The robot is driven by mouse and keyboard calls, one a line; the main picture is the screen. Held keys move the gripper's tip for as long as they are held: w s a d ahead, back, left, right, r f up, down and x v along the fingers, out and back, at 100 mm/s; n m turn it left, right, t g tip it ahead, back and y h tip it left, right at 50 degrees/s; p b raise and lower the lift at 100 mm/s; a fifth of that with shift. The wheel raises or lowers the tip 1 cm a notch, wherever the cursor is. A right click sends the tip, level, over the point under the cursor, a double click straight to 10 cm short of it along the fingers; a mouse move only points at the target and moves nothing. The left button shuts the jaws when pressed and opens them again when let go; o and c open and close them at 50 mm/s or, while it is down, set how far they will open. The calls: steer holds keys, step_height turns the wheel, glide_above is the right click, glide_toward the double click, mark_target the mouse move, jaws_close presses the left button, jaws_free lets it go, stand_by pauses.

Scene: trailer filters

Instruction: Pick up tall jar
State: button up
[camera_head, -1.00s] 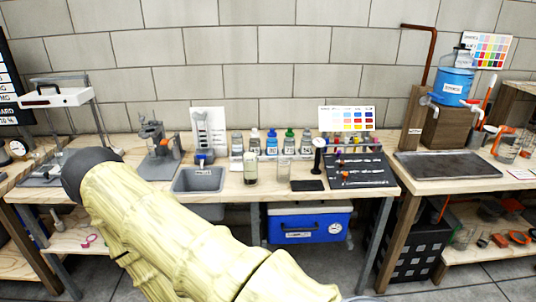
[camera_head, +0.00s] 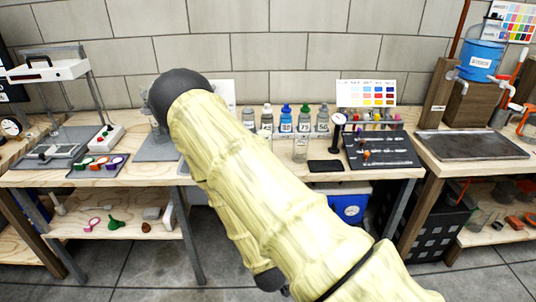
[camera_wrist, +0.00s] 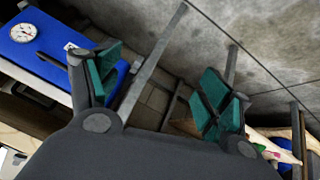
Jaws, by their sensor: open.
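A clear glass jar (camera_head: 300,148) stands upright near the front of the middle workbench (camera_head: 400,176) in the head view. I cannot tell whether it is the tall jar. A second glass with pale green contents, seen earlier beside it, is now hidden behind my arm. My gripper (camera_wrist: 155,88) shows in the wrist view with its two teal-padded fingers wide apart and nothing between them. In the head view my gripper is hidden. No jar shows in the wrist view.
Several capped bottles (camera_head: 286,118) stand behind the clear jar. A black pad (camera_head: 326,166) and a dark tool board (camera_head: 382,152) lie to its right. A blue cooler (camera_wrist: 55,48) and metal bench legs (camera_wrist: 150,65) lie beyond my gripper in the wrist view.

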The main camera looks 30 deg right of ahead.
steer(key=w+d+r+m+t+h+b, duration=0.1)
steer(key=w+d+r, duration=0.3)
steer(key=w+r, duration=0.4)
steer(key=w+d+r+m+t+h, duration=0.2)
steer(key=w+d+r+t+h, duration=0.1)
steer(key=w+r, duration=0.5)
steer(key=w+d+r+m+t+h+b, duration=0.1)
steer(key=w+d+r+m+t+h, duration=0.1)
steer(key=w+d+r, duration=0.3)
steer(key=shift+w+d+r+t+h+b, duration=0.1)
steer(key=shift+w+r+t+h, duration=0.1)
steer(key=shift+w+r, duration=0.5)
steer(key=shift+w+r+t+h+b, duration=0.2)
steer(key=shift+w+r, duration=0.2)
steer(key=shift+w, duration=0.55)
steer(key=shift+w+d+r+t+h+b, duration=0.1)
steer(key=shift+w+r+t, duration=0.1)
steer(key=shift+w+r, duration=0.5)
steer(key=shift+p+x, duration=0.6)
steer(key=shift+x, duration=2.65)
steer(key=shift+s, duration=0.1)
steer(key=c, duration=1.5)
steer(key=shift+o, duration=0.2)
steer(key=shift+r, duration=0.3)
